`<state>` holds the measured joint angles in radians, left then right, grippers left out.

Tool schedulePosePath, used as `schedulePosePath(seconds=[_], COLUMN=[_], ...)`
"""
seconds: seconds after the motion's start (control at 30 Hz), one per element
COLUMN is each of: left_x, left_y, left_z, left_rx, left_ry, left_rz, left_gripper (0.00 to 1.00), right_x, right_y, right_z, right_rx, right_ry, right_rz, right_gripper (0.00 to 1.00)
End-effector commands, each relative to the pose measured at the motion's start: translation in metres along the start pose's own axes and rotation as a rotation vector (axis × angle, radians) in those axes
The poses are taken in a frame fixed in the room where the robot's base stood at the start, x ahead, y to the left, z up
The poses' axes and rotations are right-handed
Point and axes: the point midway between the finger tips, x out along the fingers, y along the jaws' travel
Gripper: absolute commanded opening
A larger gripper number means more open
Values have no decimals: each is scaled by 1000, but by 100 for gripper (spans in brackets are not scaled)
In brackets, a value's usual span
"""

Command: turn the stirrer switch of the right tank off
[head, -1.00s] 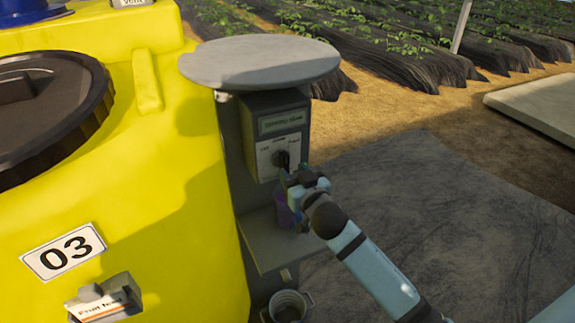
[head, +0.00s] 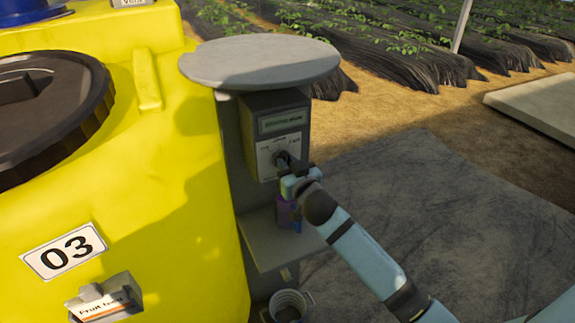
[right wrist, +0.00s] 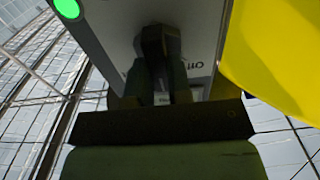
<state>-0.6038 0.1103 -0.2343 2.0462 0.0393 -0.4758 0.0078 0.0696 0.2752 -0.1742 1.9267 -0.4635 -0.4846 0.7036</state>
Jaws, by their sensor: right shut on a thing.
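The stirrer switch is a dark rotary knob (head: 281,158) on a pale plate on the front of a grey control box (head: 268,110), beside the yellow tank marked 03 (head: 185,190). My right gripper (head: 287,166) is at the knob and shut on it. In the right wrist view the fingers stand on both sides of the dark knob (right wrist: 160,42). They hide part of the plate's lettering, so I cannot tell the exact switch position. A green lamp (right wrist: 67,7) is lit there. My left gripper is not in view.
A round grey cover (head: 260,62) overhangs the box. Below it, a small shelf (head: 265,250) bears a purple thing (head: 286,211). A bucket (head: 289,304) stands underneath. The dark ground mat (head: 430,210) to the right is clear.

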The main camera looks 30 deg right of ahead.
Motion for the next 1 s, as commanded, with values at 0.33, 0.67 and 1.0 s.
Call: schedulePosePath(seconds=[0.33, 0.67, 1.0], left_x=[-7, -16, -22], left_y=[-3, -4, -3], left_z=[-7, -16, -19], left_rx=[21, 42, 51], left_ry=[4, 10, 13], left_rz=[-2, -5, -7], left_gripper=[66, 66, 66], right_x=[0, 0, 0], right_y=[-1, -2, -4], right_z=[-2, -1, 0], right_rx=[-115, -387, -644], right_ry=[-1, -2, -1], right_rz=[0, 0, -1], right_gripper=[0, 0, 0])
